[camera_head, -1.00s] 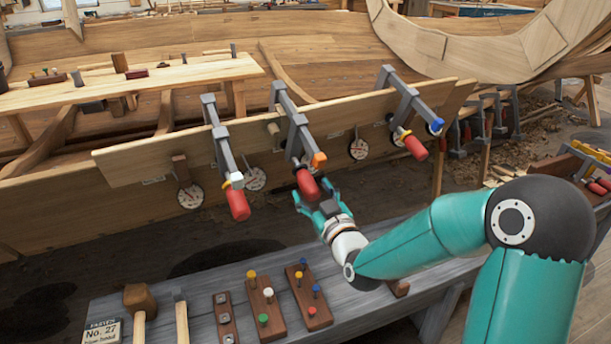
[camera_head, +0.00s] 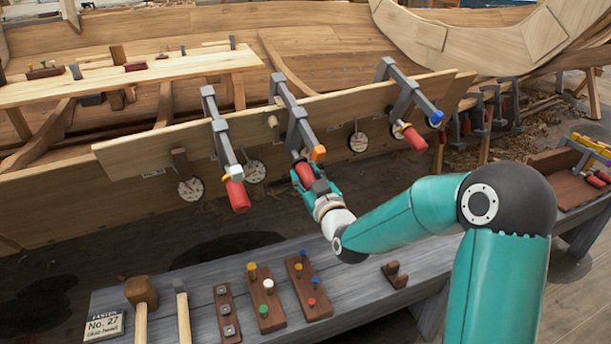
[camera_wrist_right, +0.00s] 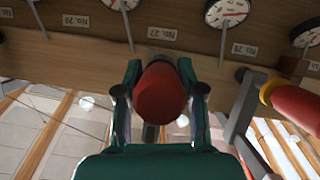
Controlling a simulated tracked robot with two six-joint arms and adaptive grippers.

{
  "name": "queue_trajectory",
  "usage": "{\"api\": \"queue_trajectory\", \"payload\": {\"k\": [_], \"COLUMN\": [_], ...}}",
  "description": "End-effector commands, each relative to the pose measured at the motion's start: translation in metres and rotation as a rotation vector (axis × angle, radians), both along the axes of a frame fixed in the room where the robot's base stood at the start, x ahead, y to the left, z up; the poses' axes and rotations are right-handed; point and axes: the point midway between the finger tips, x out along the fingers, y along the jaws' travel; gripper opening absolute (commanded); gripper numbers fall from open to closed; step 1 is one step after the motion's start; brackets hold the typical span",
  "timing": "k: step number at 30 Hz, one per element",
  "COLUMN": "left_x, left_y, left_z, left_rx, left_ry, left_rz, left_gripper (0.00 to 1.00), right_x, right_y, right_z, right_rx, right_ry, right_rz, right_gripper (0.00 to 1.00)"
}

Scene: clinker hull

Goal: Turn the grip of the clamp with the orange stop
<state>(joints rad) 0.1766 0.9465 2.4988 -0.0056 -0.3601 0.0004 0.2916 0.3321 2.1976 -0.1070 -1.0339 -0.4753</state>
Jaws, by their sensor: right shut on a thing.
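The clamp with the orange stop (camera_head: 318,153) is the middle one of three grey clamps on the hull plank. Its red grip (camera_head: 305,173) points down toward me. My right gripper (camera_head: 311,180) is shut on this grip, its teal fingers on either side of it. In the right wrist view the red grip (camera_wrist_right: 160,92) sits between the two fingers, end toward the camera. The clamp's screw is mostly hidden behind the grip and fingers. My left gripper is not in view.
A clamp with a white stop (camera_head: 235,171) is on the left, one with a blue stop (camera_head: 436,117) on the right. Round dials (camera_head: 359,142) hang along the plank. A grey bench (camera_head: 350,289) below holds mallets (camera_head: 141,292), pegged blocks (camera_head: 266,299) and a card (camera_head: 104,327).

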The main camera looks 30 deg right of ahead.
Motion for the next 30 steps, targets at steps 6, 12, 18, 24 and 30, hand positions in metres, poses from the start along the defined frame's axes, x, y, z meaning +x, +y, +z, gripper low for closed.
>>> {"api": "queue_trajectory", "payload": {"k": [6, 12, 18, 24, 30], "left_x": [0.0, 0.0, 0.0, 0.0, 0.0], "left_y": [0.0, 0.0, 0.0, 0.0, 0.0], "left_z": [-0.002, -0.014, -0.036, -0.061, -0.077], "left_rx": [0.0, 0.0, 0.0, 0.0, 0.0], "left_ry": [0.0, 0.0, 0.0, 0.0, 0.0], "left_rz": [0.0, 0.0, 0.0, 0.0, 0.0], "left_gripper": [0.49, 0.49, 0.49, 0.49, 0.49], "right_x": [0.0, 0.0, 0.0, 0.0, 0.0], "right_y": [0.0, 0.0, -0.001, -0.001, -0.001], "right_z": [-0.001, -0.003, -0.005, -0.005, -0.003], "right_rx": [0.008, 0.054, 0.158, 0.313, 0.484], "right_ry": [-0.001, -0.009, -0.025, -0.044, -0.065], "right_rz": [0.004, 0.024, 0.066, 0.13, 0.203], "right_gripper": [0.04, 0.04, 0.04, 0.04, 0.04]}}
